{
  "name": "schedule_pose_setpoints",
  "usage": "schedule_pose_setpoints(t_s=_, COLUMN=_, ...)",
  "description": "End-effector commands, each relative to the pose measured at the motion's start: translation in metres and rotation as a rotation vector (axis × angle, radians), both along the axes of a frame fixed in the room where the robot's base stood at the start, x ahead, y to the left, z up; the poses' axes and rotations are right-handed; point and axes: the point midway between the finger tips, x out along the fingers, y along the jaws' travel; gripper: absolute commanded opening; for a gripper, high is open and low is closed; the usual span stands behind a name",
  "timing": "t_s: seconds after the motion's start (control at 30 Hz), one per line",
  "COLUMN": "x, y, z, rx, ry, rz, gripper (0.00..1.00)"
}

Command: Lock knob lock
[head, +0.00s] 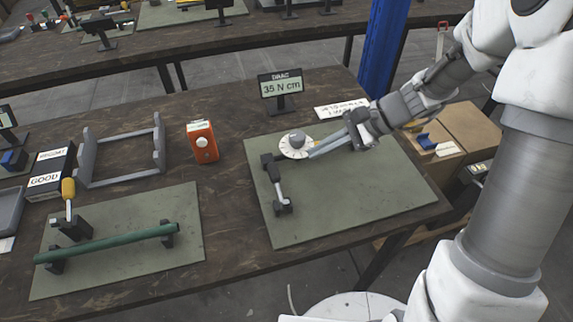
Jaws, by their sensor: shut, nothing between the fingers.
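A round white dial with a grey knob (297,139) on top sits at the back left of the right green mat. My gripper (312,154) reaches in from the right, its long fingers shut and empty. The fingertips are at the dial's right front edge; I cannot tell whether they touch it. Left of the dial stands a dark fixture (268,161), with a light grey rod (278,192) running from it to a second dark block (283,207) in front. No part that is clearly the knob's lock can be made out.
A display reading 35 N cm (281,86) stands behind the dial, with a paper label (341,109) to its right. An orange box (203,142) stands to the left. The right mat (350,207) is bare in its front and right parts.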

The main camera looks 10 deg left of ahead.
Motion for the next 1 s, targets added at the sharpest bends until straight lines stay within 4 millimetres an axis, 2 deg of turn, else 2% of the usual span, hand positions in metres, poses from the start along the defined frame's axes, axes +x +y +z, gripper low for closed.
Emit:
schedule_pose_setpoints(t_s=0.37, x=-0.001, y=0.005, z=-0.005, rx=-0.001, ry=0.000, rz=0.003, gripper=0.00)
schedule_pose_setpoints(t_s=0.8, x=-0.004, y=0.059, z=-0.055, rx=-0.002, ry=0.002, rz=0.005, gripper=0.00)
schedule_pose_setpoints(t_s=1.0, x=-0.003, y=0.072, z=-0.066, rx=-0.002, ry=-0.001, rz=0.002, gripper=0.00)
